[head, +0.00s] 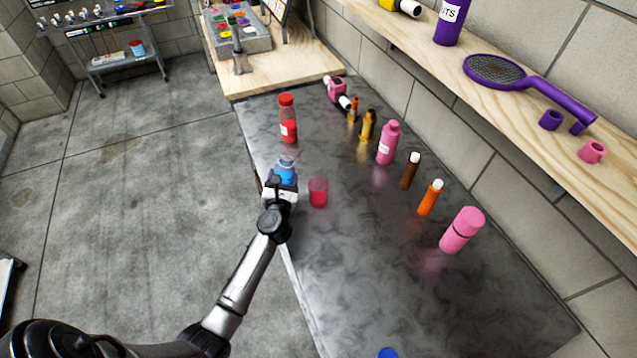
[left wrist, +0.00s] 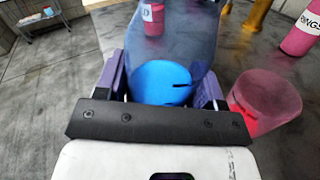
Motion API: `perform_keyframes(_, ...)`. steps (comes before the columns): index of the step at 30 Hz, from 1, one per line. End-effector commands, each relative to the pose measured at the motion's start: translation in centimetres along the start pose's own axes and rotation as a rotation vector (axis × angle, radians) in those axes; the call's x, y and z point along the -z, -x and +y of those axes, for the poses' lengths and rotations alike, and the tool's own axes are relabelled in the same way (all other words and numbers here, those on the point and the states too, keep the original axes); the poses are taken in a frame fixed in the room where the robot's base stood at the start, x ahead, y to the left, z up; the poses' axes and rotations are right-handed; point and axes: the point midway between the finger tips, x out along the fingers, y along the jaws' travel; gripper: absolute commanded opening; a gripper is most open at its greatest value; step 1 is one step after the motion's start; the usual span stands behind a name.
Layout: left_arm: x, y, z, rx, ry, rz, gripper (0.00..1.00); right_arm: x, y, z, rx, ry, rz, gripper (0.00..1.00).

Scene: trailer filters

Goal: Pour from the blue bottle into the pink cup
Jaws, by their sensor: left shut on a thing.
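The blue bottle (head: 285,172) is see-through with blue contents low inside. It stands roughly upright near the left edge of the dark table (head: 400,290). My left gripper (head: 282,188) is shut on it; in the left wrist view the bottle (left wrist: 165,82) sits between the two purple fingers of the gripper (left wrist: 163,88). The pink cup (head: 318,192) is see-through and stands on the table just right of the bottle, apart from it. In the left wrist view the cup (left wrist: 265,103) is right of the gripper. My right gripper is in neither view.
A red bottle (head: 288,118) stands behind the blue one. A pink bottle (head: 387,143), brown tube (head: 410,171), orange tube (head: 431,197) and large pink cylinder (head: 462,231) stand to the right. A blue cap (head: 388,353) lies at the front. The table's middle front is clear.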

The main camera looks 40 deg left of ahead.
Motion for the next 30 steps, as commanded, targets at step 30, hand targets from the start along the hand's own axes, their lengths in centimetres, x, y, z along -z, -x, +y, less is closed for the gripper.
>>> perform_keyframes(30,0.58,0.04,-0.63,-0.001,-0.511,-0.028,0.3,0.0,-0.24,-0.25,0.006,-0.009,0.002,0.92)
